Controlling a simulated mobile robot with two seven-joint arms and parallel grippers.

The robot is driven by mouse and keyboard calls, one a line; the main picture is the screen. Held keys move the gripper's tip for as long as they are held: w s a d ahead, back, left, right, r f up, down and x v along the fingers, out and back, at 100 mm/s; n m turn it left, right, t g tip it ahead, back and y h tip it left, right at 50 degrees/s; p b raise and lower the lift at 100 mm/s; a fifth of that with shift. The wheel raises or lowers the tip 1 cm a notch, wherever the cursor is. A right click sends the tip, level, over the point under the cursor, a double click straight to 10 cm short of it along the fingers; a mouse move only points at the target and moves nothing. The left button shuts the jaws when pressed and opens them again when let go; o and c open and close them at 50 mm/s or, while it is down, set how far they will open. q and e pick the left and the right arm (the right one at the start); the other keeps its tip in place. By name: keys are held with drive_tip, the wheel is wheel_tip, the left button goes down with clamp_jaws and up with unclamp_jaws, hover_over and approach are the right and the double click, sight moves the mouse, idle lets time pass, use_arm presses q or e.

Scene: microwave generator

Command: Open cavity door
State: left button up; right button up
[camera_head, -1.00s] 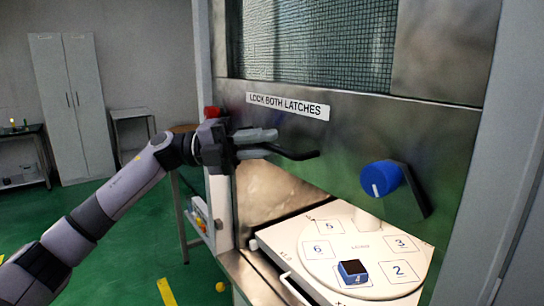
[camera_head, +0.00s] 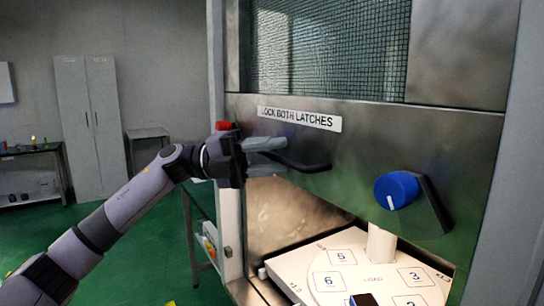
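The cavity door (camera_head: 360,145) is a metal panel with a mesh window, a label "LOCK BOTH LATCHES" and a black bar handle (camera_head: 312,165). It stands raised, with an opening below its lower edge. A blue knob latch (camera_head: 397,190) on a dark plate sits at its right. A red part (camera_head: 224,126) shows at the left edge, partly behind my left gripper. My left gripper (camera_head: 267,157) is at the handle's left end, its grey fingers above and below the bar, seemingly closed on it. My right gripper is out of view.
Inside the opening is a white turntable (camera_head: 340,262) with numbered squares and a dark-topped block (camera_head: 363,299), cut by the picture's bottom edge. A cabinet (camera_head: 88,125) and side tables stand at the back left. Green floor (camera_head: 150,255) is open at left.

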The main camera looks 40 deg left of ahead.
use_arm(q)
drive_tip(key=shift+f, duration=0.1)
drive_tip(key=r+b+v, duration=0.1)
drive_tip(key=b+v, duration=0.2)
drive_tip(key=v, duration=0.4)
drive_tip(key=shift+f, duration=0.4)
drive_tip(key=shift+s+a, duration=0.1)
